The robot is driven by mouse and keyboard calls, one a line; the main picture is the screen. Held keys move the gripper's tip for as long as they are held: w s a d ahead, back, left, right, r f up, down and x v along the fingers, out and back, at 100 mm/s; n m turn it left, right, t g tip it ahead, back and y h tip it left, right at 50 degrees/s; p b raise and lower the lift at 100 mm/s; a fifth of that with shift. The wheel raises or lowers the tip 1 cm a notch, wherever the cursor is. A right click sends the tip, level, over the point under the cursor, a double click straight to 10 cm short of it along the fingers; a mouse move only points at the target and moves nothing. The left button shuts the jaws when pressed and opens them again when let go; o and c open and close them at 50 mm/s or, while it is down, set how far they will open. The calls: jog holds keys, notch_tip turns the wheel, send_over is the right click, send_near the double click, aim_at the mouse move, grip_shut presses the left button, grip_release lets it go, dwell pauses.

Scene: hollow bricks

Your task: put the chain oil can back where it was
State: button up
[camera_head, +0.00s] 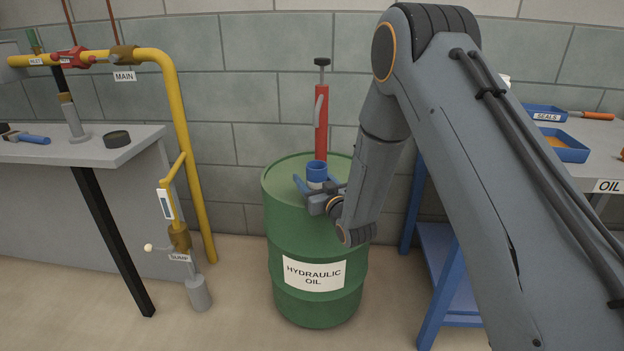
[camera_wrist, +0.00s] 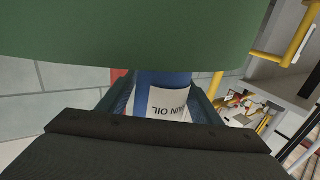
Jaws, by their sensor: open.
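The chain oil can (camera_head: 317,170) is blue with a white label and stands on top of the green hydraulic oil drum (camera_head: 318,300). In the wrist view the can (camera_wrist: 165,80) appears upside down, its label partly reading "IN OIL", against the drum's green top (camera_wrist: 130,35). My gripper (camera_head: 319,188) is at the drum top, with one finger on each side of the can. The jaws are open around it. The can's lower part is partly hidden by the gripper in the head view.
A red hand pump (camera_head: 321,122) rises from the drum behind the can. A yellow pipe (camera_head: 185,130) and grey bench (camera_head: 85,150) stand left. At right, a blue-legged table (camera_head: 440,265) holds a "SEALS" tray (camera_head: 541,112), another blue tray (camera_head: 565,150) and an "OIL" label (camera_head: 608,186).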

jog(key=shift+r, duration=0.25)
jog(key=s+d+r+m+g+h, duration=0.1)
jog(key=s+d+r+g+h, duration=0.2)
jog(key=s, duration=0.4)
jog(key=s+d+g+h+p, duration=0.1)
jog(key=s+d+g, duration=0.1)
jog(key=s+d, duration=0.4)
jog(key=s+d+r+m+g+h, duration=0.1)
jog(key=s+d+r+g+h, duration=0.15)
jog(key=s, duration=0.45)
jog(key=s+d+r+g, duration=0.1)
jog(key=s+g, duration=0.1)
jog(key=s, duration=0.6)
jog(key=s+d+r+g+h, duration=0.1)
jog(key=s+d+r+g, duration=0.1)
jog(key=s, duration=0.7)
jog(key=s+d+r+g, duration=0.1)
jog(key=s+g, duration=0.3)
jog(key=s, duration=0.5)
jog(key=shift+s+d+r+m, duration=0.15)
jog(key=shift+d+r+m, duration=0.1)
jog(key=shift+r+m, duration=0.2)
